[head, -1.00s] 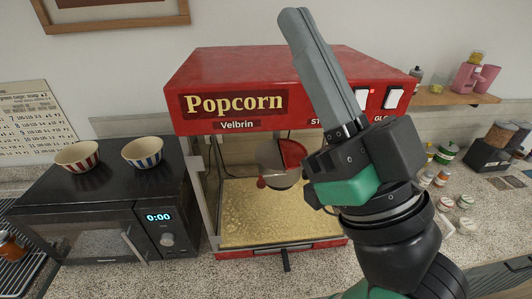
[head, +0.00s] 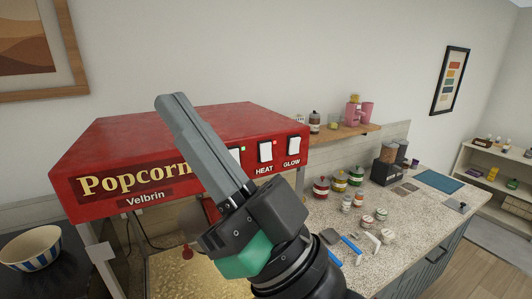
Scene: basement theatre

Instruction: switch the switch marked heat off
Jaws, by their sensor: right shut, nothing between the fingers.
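The red popcorn machine (head: 130,150) stands at the left. Its front panel carries a white rocker switch (head: 265,151) above the label HEAT, with a small reddish light beside its top. The switch marked GLOW (head: 293,145) is to its right. Another switch (head: 236,158) to its left, with a green light, is partly hidden behind my right gripper. My right gripper (head: 173,101) is shut and empty, pointing up and left in front of the panel. Its fingers appear left of the HEAT switch, apart from it. I cannot tell which way the rocker is tipped. My left gripper is not in view.
A striped bowl (head: 32,248) is at the lower left. Several jars (head: 340,182) and small containers stand on the speckled counter (head: 405,225) to the right. A wooden shelf (head: 350,131) juts from the wall behind the machine. The space before the HEAT switch looks clear.

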